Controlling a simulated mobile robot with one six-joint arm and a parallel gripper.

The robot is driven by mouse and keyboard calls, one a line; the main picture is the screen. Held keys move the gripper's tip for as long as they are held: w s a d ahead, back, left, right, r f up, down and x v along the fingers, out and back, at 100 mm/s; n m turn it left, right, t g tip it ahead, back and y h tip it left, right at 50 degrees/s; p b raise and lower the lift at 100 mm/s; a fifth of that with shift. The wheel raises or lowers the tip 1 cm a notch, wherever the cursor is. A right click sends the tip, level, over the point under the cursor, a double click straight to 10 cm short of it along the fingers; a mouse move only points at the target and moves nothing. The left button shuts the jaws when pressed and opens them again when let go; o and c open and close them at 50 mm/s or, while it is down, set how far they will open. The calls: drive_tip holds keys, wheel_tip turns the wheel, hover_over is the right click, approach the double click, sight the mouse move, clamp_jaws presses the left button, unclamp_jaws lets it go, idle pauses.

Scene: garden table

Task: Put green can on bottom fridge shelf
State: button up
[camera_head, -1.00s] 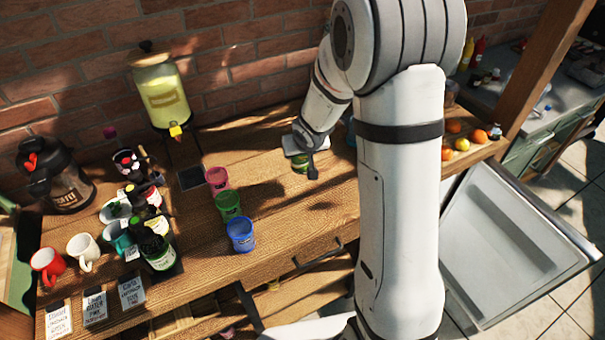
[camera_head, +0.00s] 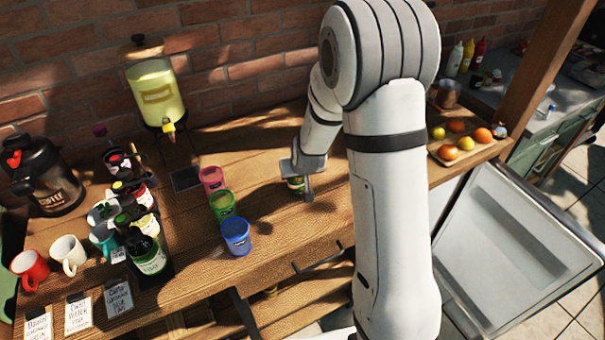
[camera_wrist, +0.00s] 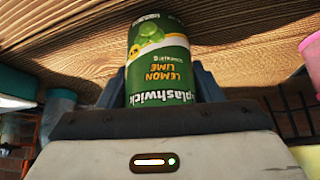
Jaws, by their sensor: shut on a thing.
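The green can (camera_wrist: 160,65) fills the middle of the wrist view, with a lemon lime label that appears upside down. My gripper (camera_wrist: 165,85) is shut on it, with a dark finger on each side. In the head view the can (camera_head: 296,183) shows only in part beneath my gripper (camera_head: 302,185), over the wooden table. I cannot tell whether its base touches the table. The open fridge door (camera_head: 515,250) is at the lower right, its pale inner side facing up. The fridge shelves are hidden in these views.
Pink (camera_head: 212,179), green (camera_head: 222,205) and blue cups (camera_head: 236,236) stand left of my gripper. Bottles (camera_head: 147,255), mugs (camera_head: 68,254) and a coffee pot (camera_head: 45,175) crowd the left. A fruit tray (camera_head: 466,158) lies at right. A wooden post (camera_head: 545,75) rises beside it.

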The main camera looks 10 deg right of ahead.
drive_tip(key=shift+r, duration=0.1)
drive_tip(key=o, duration=1.2)
